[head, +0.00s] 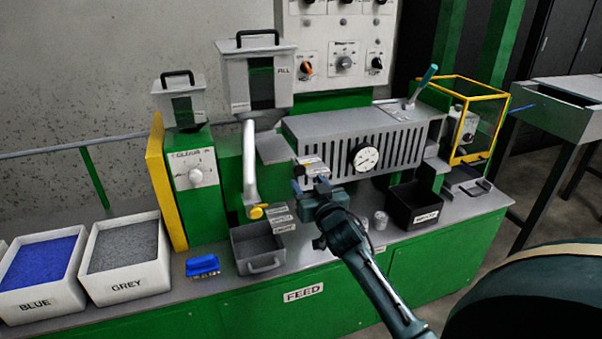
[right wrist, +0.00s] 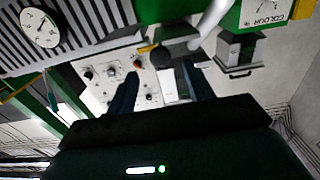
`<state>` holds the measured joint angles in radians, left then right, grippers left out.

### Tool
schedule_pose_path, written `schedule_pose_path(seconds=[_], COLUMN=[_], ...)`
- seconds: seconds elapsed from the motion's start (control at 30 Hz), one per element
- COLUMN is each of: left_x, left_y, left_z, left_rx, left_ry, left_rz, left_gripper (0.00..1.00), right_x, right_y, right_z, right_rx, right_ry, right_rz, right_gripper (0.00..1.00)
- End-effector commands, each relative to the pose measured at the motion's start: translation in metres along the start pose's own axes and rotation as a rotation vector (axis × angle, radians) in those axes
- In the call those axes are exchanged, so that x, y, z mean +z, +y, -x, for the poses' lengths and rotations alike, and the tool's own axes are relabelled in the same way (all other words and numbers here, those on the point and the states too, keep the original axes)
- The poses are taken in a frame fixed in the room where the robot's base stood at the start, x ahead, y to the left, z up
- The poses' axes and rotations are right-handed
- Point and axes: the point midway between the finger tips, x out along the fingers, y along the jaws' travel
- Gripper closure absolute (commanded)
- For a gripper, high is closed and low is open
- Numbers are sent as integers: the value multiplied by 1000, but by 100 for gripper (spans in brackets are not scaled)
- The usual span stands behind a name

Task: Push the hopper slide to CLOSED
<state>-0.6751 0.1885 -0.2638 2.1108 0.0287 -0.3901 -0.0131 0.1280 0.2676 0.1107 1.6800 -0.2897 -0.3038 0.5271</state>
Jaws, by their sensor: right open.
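My right gripper (head: 310,188) is open and empty in front of the machine, fingers pointing at a small pale block with dark parts (head: 312,165). This block, beside the grey slotted housing, looks like the hopper slide, but I cannot read its marking or tell its position. In the right wrist view my open fingers (right wrist: 160,90) stand on both sides of a white plate (right wrist: 172,84), with a round black knob (right wrist: 160,57) just beyond. I cannot tell whether a finger touches anything. A grey lidded hopper (head: 238,78) stands up behind to the left. My left gripper is not in view.
A round gauge (head: 364,157) sits on the slotted housing (head: 330,130). A grey tray (head: 258,250) and a black bin (head: 414,206) stand on the bench. Blue (head: 45,262) and grey (head: 125,247) pellet tubs are at left. A yellow-framed guard (head: 482,97) is at right.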

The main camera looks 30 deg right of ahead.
Motion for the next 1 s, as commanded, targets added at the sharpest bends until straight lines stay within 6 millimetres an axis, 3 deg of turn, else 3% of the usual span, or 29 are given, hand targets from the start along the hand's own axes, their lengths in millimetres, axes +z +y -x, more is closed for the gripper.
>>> schedule_pose_path(seconds=[0.1,0.3,0.7,1.0], left_x=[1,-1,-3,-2], left_y=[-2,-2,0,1], left_z=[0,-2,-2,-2], left_rx=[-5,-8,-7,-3], left_ry=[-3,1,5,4], left_rz=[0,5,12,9], left_gripper=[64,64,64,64], right_x=[-1,0,0,0], right_y=[0,0,0,0], right_z=[-24,-47,-55,-54], right_rx=[1,0,-1,-1], right_ry=[1,-1,0,-1], right_rz=[-1,1,0,0], right_gripper=[48,48,48,71])
